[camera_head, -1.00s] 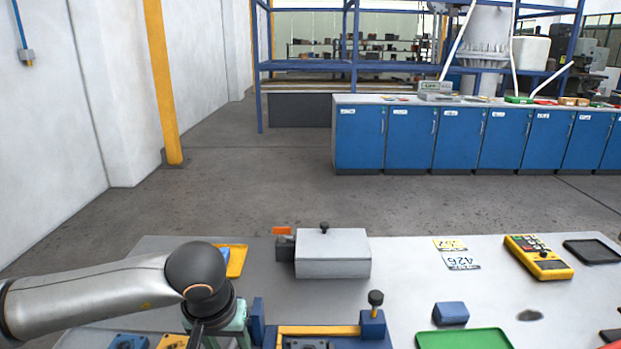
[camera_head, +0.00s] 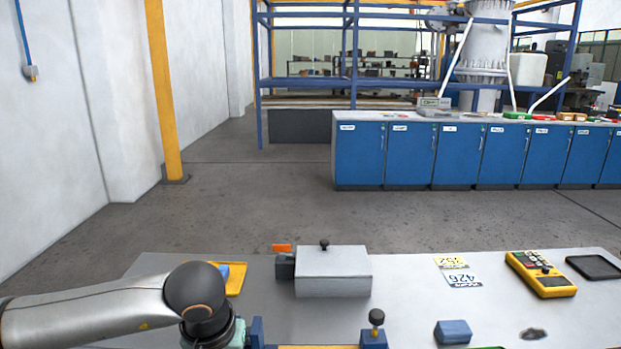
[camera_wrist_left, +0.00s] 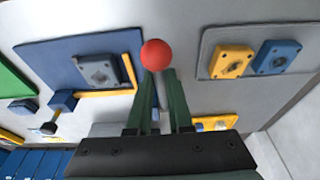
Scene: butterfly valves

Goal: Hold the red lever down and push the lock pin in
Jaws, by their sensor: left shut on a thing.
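A red ball knob (camera_wrist_left: 156,54), the only part of the red lever I make out clearly, shows at my left gripper's fingertips in the left wrist view. My left gripper (camera_wrist_left: 159,82) has its green fingers close together and is shut on the lever at the knob. A blue block (camera_wrist_left: 65,100) with a black knob (camera_wrist_left: 48,128), possibly the lock pin, stands beside a blue plate (camera_wrist_left: 60,58) with a yellow bar. The same black knob (camera_head: 377,317) stands upright at the bottom of the head view. My right gripper is not in view.
On the bench (camera_head: 410,310) are a grey box (camera_head: 335,275), a yellow meter (camera_head: 541,273), a black tray (camera_head: 594,267), number cards (camera_head: 458,272) and a small blue block (camera_head: 453,331). Two flanged plates, yellow (camera_wrist_left: 232,61) and blue (camera_wrist_left: 277,57), lie beside my left gripper.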

